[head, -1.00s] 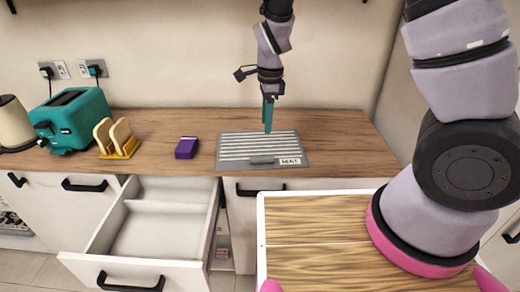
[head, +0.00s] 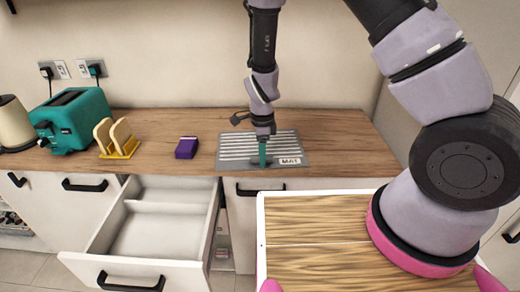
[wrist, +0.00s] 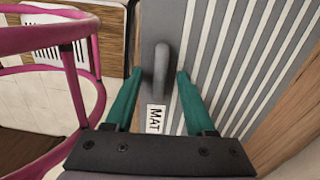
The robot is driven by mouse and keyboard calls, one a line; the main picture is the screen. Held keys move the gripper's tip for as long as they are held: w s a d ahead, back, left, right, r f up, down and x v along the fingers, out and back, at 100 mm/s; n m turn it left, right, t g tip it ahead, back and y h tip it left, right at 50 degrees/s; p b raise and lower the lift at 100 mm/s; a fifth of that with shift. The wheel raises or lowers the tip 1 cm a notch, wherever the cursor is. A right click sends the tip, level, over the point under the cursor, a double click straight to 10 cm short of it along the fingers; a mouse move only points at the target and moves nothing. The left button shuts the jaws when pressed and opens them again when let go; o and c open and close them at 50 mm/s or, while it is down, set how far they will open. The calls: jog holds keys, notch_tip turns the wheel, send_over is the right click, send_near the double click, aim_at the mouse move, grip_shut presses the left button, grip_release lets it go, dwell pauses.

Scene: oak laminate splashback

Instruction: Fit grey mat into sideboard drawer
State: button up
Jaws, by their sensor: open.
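The grey mat (head: 235,147) lies flat on the wooden counter, with pale stripes, a raised grey handle near its front edge and a "MAT" label. In the wrist view the mat (wrist: 205,50) shows its handle (wrist: 161,70) standing between my fingers. My gripper (head: 263,163) is just above the mat's front part. In the wrist view my gripper (wrist: 155,85) is open, one teal finger on each side of the handle, with gaps visible. The sideboard drawer (head: 160,228) is pulled open at lower left. It has a divider and its visible inside looks empty.
A purple box (head: 187,147) stands on the counter left of the mat. Further left are a yellow toast rack (head: 118,140) with bread slices, a teal toaster (head: 72,120) and a cream kettle (head: 14,122). My wood-topped base stands in front of the counter.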

jog(key=shift+f, duration=0.2)
grip_shut()
dwell(1.3)
